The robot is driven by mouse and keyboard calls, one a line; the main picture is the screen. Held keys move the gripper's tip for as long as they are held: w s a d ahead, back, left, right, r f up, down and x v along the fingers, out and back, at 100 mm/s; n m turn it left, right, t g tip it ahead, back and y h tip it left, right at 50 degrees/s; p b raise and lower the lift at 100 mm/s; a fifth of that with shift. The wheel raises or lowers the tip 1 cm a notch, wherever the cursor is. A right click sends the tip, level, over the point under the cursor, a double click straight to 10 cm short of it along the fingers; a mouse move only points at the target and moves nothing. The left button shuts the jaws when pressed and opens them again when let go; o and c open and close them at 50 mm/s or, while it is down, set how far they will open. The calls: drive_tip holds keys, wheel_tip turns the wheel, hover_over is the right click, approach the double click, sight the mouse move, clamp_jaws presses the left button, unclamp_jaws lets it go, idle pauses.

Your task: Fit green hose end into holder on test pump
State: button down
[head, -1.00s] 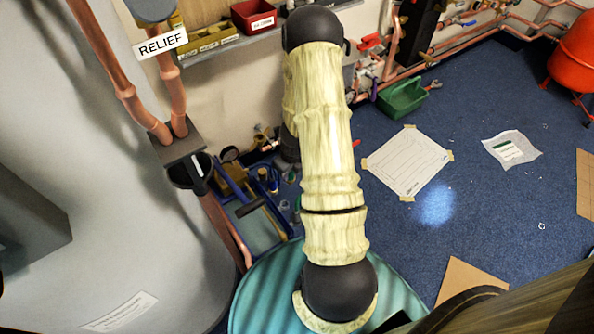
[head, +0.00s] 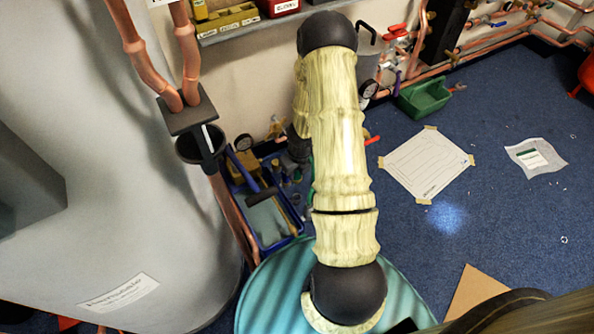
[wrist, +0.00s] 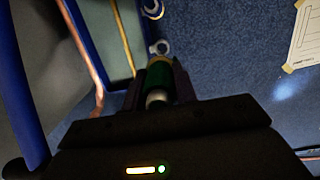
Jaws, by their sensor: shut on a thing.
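In the wrist view my gripper (wrist: 158,90) is shut around the green hose end (wrist: 159,76). The hose end has a pale tip towards the camera and a yellowish collar on its far side. In the head view my arm hides the gripper's jaws. The test pump (head: 285,228) is a blue tray with a dark handle, on the floor left of my arm. Its blue-rimmed tray (wrist: 136,62) also shows at the upper left of the wrist view, beside the gripper. I cannot pick out the holder for certain.
A grey cylinder (head: 100,190) and copper pipes (head: 232,215) stand close left of the pump. A shelf with yellow and red bins (head: 228,18) is above it. A green bin (head: 425,95) and taped paper (head: 427,165) lie right. Blue carpet there is mostly clear.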

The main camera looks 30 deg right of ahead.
wheel_tip(320, 180, down, 8)
drive_tip(key=b, duration=0.7)
drive_tip(key=shift+f+b, duration=0.25)
drive_tip(key=shift+b, duration=0.15)
drive_tip(key=shift+f, duration=0.1)
drive_tip(key=shift+f+b, duration=1.2)
drive_tip(key=shift+f+b, duration=0.7)
drive_tip(key=shift+f, duration=0.05)
idle(0.5)
drive_tip(key=c, duration=1)
unclamp_jaws()
drive_tip(key=shift+r, duration=0.1)
drive_tip(key=r+p, duration=0.4)
drive_tip(key=r, duration=0.1)
drive_tip(key=s+r+p, duration=0.1)
drive_tip(key=r+p, duration=0.4)
drive_tip(key=r, duration=0.1)
drive_tip(key=s+r+p, duration=0.1)
drive_tip(key=r+p, duration=0.3)
drive_tip(key=r, duration=0.2)
drive_tip(key=shift+s+d+r+p, duration=0.1)
drive_tip(key=shift+p, duration=0.25)
